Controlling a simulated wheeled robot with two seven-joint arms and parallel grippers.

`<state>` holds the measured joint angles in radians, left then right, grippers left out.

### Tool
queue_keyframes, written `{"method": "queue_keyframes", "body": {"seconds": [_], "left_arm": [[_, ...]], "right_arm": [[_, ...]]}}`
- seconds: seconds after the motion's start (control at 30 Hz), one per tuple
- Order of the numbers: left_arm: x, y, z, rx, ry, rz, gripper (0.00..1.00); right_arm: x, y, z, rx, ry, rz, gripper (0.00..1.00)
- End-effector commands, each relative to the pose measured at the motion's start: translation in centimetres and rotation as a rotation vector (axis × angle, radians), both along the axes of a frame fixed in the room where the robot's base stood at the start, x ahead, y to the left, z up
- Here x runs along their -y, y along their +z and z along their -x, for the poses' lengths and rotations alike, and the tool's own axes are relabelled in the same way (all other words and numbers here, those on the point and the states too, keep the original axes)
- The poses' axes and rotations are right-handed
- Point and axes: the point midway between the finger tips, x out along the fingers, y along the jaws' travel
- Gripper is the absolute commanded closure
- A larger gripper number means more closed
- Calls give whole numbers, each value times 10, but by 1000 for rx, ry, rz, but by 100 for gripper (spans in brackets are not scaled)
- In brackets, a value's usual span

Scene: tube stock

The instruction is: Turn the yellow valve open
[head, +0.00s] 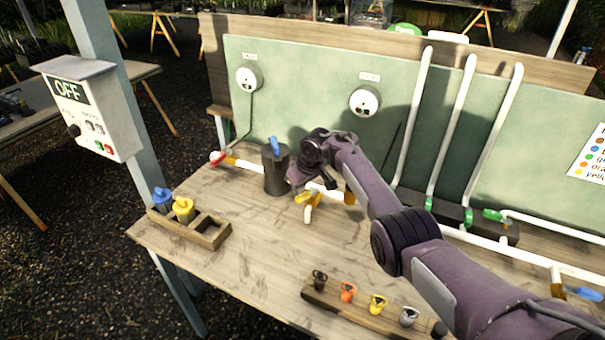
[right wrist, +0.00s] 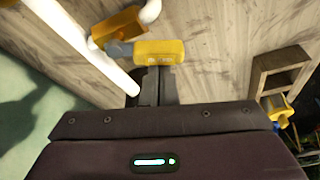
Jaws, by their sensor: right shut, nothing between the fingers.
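The yellow valve has a bright yellow handle (head: 303,197) on a short white pipe branch, partly hidden by my right gripper in the head view. In the right wrist view the yellow handle (right wrist: 158,52) lies crosswise just past the fingertips, beside its orange-yellow valve body (right wrist: 118,27). My right gripper (head: 297,187) is above the valve, pointing down. Its fingers (right wrist: 155,82) are shut with nothing between them. Their tips are at or very near the handle's edge; I cannot tell whether they touch. My left gripper is not in view.
A white pipe (right wrist: 80,45) runs close beside the fingers. A dark cylinder with a blue top (head: 276,172) stands left of the gripper. A wooden holder (head: 208,238) with blue and yellow items is at the table's left. A rack (head: 350,308) of coloured pieces lies in front.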

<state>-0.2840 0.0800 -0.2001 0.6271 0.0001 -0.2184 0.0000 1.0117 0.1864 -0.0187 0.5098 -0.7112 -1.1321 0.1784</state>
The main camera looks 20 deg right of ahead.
Motion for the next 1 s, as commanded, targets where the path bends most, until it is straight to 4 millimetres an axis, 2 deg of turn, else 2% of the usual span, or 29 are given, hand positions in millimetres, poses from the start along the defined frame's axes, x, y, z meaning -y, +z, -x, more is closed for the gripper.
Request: {"method": "queue_keyframes", "body": {"seconds": [0.1, 0.27, 0.47, 0.7, 1.0], "left_arm": [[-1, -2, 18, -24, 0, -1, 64], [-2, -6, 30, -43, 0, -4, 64], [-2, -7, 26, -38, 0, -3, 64], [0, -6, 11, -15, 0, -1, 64], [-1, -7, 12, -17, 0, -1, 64]], "right_arm": [[1, -1, 3, -1, 97, -2, 100], [2, -1, 7, 0, 207, -1, 100], [3, -1, 11, -2, 301, -1, 100], [4, -1, 13, 0, 355, -1, 100], [4, -1, 13, 0, 364, 0, 100]]}}
